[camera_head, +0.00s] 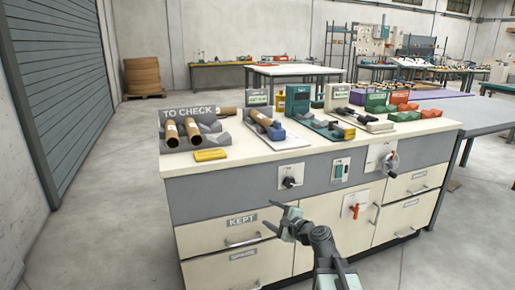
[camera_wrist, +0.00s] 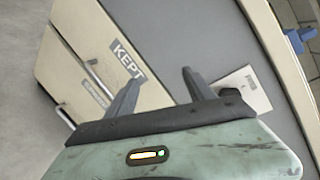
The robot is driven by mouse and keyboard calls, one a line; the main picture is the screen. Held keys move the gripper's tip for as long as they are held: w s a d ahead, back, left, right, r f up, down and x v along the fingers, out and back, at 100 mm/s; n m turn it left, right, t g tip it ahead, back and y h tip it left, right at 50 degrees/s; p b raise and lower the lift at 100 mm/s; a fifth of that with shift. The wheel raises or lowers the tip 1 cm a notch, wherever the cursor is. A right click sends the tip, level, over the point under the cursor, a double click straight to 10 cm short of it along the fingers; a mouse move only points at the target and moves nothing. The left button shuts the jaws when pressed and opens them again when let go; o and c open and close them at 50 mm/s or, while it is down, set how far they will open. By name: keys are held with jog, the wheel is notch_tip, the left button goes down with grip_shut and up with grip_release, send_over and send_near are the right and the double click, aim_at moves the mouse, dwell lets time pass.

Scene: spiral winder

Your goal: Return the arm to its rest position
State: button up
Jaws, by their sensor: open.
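My gripper (camera_head: 279,221) is in front of the cream and grey cabinet (camera_head: 240,188), at the height of the drawer labelled KEPT (camera_head: 217,229). In the wrist view my gripper (camera_wrist: 160,84) has its two fingers spread apart with nothing between them. Behind the fingers there show the grey panel of the cabinet and the KEPT drawer front (camera_wrist: 110,75). The gripper appears apart from the cabinet, but the exact gap cannot be told. My arm runs down to the bottom edge of the head view.
Drawer handles (camera_head: 243,240) also protrude. Tubes (camera_head: 172,133) and tools lie on top. The floor at left (camera_head: 110,200) is clear.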

jog(key=s+a+f+n+g+h, duration=0.2)
jog(key=s+f+n+g, duration=0.65)
jog(key=f, duration=0.45)
jog(key=s+d+f+n+g+h, duration=0.2)
jog(key=s+d+f+n+h, duration=0.15)
jog(key=s+d, duration=0.2)
jog(key=s+d+f+n+g+h, duration=0.2)
jog(key=s+d+n+h, duration=0.1)
jog(key=s+d+n, duration=0.3)
notch_tip(320, 180, up, 38)
jog(key=s+a+p, duration=0.1)
jog(key=p, duration=3.6)
jog(key=shift+f+m+p, duration=0.2)
jog(key=shift+m+p, duration=0.15)
jog(key=shift+m, duration=0.05)
jog(key=shift+s+g, duration=0.1)
jog(key=shift+g, duration=0.15)
